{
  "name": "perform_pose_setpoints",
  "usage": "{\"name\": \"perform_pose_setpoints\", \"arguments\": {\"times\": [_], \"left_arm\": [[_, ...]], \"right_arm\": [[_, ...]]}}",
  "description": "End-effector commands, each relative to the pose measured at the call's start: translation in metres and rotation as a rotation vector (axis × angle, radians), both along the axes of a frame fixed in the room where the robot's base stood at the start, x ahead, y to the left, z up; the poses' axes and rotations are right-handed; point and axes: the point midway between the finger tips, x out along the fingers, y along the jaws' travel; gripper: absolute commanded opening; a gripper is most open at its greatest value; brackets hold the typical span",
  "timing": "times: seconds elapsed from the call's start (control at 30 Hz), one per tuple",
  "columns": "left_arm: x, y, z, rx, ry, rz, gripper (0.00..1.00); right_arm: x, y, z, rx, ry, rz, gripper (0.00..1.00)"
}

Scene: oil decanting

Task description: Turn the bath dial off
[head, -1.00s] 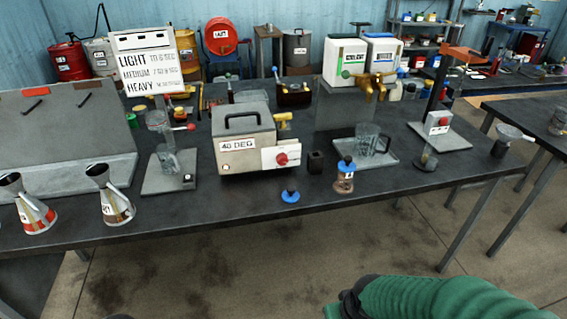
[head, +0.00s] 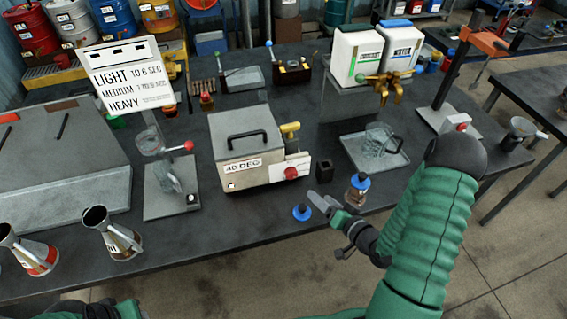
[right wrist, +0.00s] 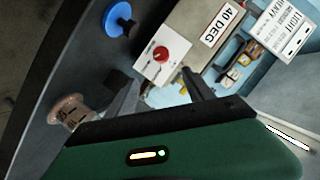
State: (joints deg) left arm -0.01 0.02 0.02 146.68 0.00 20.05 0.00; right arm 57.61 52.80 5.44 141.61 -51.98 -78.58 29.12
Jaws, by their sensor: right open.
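The bath (head: 228,178) is a grey metal box with a black handle and a "40 DEG" label, standing on the dark bench. Its red dial (head: 291,173) sits on a white plate at the front right. The dial also shows large in the right wrist view (right wrist: 161,53), just beyond the fingertips. My right gripper (head: 318,200) is open and empty, in front of and to the right of the dial, not touching it. In the right wrist view its two dark fingers (right wrist: 158,88) stand apart. Only a piece of my left arm shows at the bottom left; its gripper is not visible.
A blue round-topped item (head: 302,212) and a small bottle with a blue cap (head: 357,190) stand close to my right gripper. A black block (head: 322,168) is right of the bath. A stand on a grey plate (head: 172,205) is left of it; a glass-jug tray (head: 352,150) is right.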

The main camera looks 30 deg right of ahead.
Motion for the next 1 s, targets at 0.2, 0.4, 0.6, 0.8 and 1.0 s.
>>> {"name": "perform_pose_setpoints", "arguments": {"times": [0.2,0.4,0.6,0.8,1.0], "left_arm": [[0.0,0.0,0.011,0.0,0.0,0.001,0.36],[0.0,0.0,0.022,0.0,0.0,0.001,0.36],[0.0,0.0,0.029,0.0,-0.001,0.0,0.36],[0.0,0.0,0.03,0.0,0.0,0.0,0.36],[0.0,0.0,0.03,0.0,0.0,0.001,0.36]], "right_arm": [[0.053,0.003,-0.015,-0.002,0.004,0.006,0.61],[0.104,0.002,-0.031,0.0,0.004,0.004,0.61],[0.141,0.003,-0.044,-0.001,0.004,0.003,0.61],[0.154,0.004,-0.049,-0.002,0.005,0.001,0.61],[0.155,0.004,-0.049,-0.003,0.006,0.001,0.61]]}}
